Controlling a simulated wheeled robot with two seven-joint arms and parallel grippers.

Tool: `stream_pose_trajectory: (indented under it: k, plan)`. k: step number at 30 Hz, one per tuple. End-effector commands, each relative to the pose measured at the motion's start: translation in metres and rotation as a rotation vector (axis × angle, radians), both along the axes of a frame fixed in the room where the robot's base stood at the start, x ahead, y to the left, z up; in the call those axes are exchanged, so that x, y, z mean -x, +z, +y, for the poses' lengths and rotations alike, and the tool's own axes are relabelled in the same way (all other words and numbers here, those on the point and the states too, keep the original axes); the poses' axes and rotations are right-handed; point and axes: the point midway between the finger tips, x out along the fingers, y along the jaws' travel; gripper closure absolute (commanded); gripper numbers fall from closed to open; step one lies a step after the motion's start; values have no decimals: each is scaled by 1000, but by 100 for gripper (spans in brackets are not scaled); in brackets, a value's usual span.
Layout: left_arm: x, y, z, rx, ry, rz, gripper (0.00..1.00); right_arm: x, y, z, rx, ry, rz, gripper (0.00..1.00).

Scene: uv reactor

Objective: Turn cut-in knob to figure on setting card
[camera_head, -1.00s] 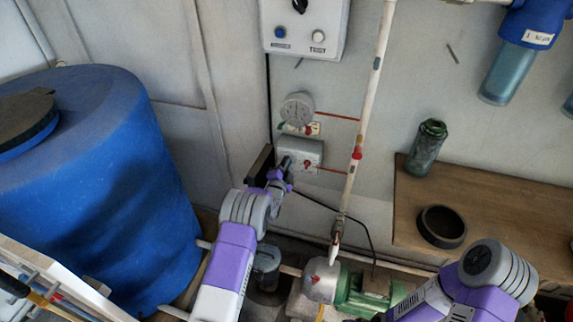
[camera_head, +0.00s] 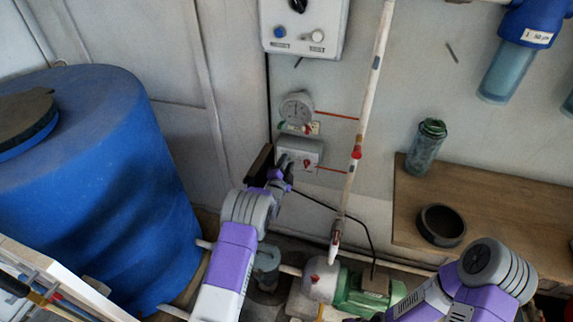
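The grey switch box (camera_head: 312,150) with a small red knob (camera_head: 307,166) is on the wall below a round gauge (camera_head: 297,108). A small card with red and green marks (camera_head: 304,128) sits between gauge and box; its figure is too small to read. My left gripper (camera_head: 284,164) is at the left part of the box front, covering some of it. Whether its fingers are apart or touch anything is too small to tell. My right arm shows at the lower right, but its gripper is not visible.
A white vertical pipe (camera_head: 366,95) runs just right of the box. A control panel (camera_head: 303,24) hangs above. A blue tank (camera_head: 95,180) stands left, a green pump (camera_head: 360,290) below. A wooden shelf (camera_head: 500,215) on the right holds a green bottle (camera_head: 426,148) and black ring (camera_head: 441,225).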

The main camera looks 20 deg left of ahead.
Motion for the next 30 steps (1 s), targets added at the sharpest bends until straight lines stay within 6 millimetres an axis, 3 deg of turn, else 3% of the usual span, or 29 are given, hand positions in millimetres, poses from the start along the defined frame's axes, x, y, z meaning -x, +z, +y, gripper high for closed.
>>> stream_pose_trajectory:
  k: [8,21,30]
  plan:
    - [9,1,0,0,0,2,64,0,4,0,0,0,0,65]
    - [67,1,2,0,0,1,64,0,23,0,0,0,0,65]
    - [76,0,3,0,0,0,64,0,24,0,0,0,0,65]
